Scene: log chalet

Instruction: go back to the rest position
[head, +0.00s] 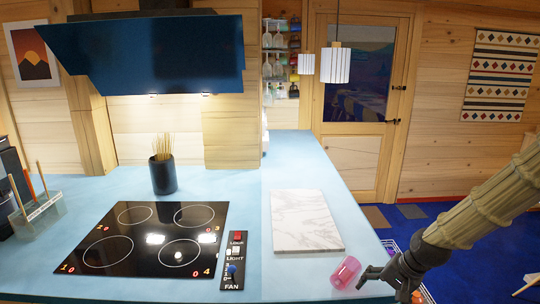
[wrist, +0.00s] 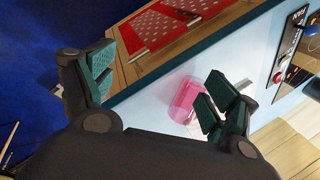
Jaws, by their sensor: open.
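My gripper (head: 393,274) is at the right edge of the blue counter (head: 215,184) in the head view, at the end of my arm. In the wrist view my gripper (wrist: 160,92) has its two fingers spread wide with nothing between the pads. A pink translucent cup (head: 345,273) lies on its side on the counter just left of the fingertips. It also shows in the wrist view (wrist: 183,98), beyond the right finger, which hides part of it. I cannot tell whether a finger touches it.
A black cooktop (head: 150,238) and a switch panel (head: 234,260) lie on the counter. A marble board (head: 305,220) lies behind the cup. A dark pot of sticks (head: 163,176) stands at the back. A range hood (head: 150,55) hangs above. Blue floor (head: 450,255) lies right.

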